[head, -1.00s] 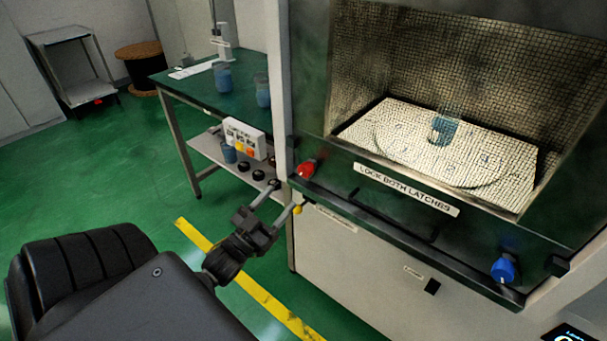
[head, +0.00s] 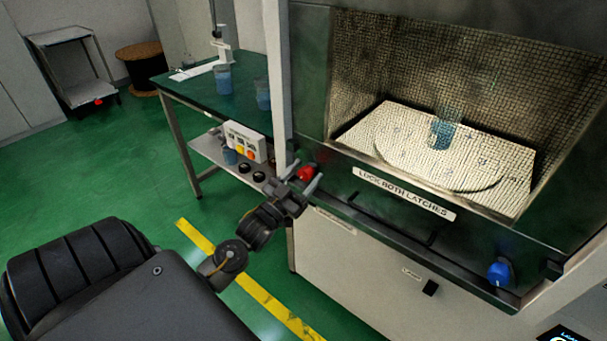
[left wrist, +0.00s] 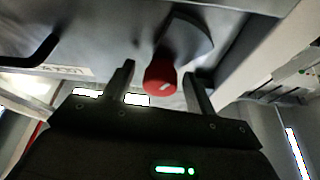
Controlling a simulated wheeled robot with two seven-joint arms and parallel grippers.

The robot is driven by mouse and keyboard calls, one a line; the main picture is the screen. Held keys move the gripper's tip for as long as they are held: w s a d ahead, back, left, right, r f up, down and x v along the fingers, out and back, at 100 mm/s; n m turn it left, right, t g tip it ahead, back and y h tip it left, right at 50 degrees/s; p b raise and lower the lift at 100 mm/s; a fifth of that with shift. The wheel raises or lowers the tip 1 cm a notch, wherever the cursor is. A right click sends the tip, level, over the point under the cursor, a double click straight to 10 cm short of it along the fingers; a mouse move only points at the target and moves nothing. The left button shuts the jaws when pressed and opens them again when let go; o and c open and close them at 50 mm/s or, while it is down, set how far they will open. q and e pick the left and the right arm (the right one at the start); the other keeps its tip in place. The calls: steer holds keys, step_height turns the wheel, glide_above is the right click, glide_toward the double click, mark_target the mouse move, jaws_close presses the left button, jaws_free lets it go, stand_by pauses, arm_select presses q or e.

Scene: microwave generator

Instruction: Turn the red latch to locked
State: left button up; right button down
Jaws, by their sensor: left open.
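The red latch (head: 306,173) is a knob at the lower left of the microwave cabinet's front. The left gripper (left wrist: 158,85) also shows in the wrist view. A blue latch (head: 499,273) is at the lower right of the front. A label reading "LOCK BOTH LATCHES" (head: 405,193) lies between the latches. My right gripper is not in view.
Inside the cabinet, a beaker of blue liquid (head: 442,132) stands on the pale turntable floor (head: 390,125). A green-topped bench (head: 205,92) with more beakers and a button box (head: 244,141) stands to the left.

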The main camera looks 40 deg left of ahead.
arm_select(q)
steer(key=shift+c, duration=0.4)
steer(key=c, duration=0.9)
steer(key=shift+o, duration=0.2)
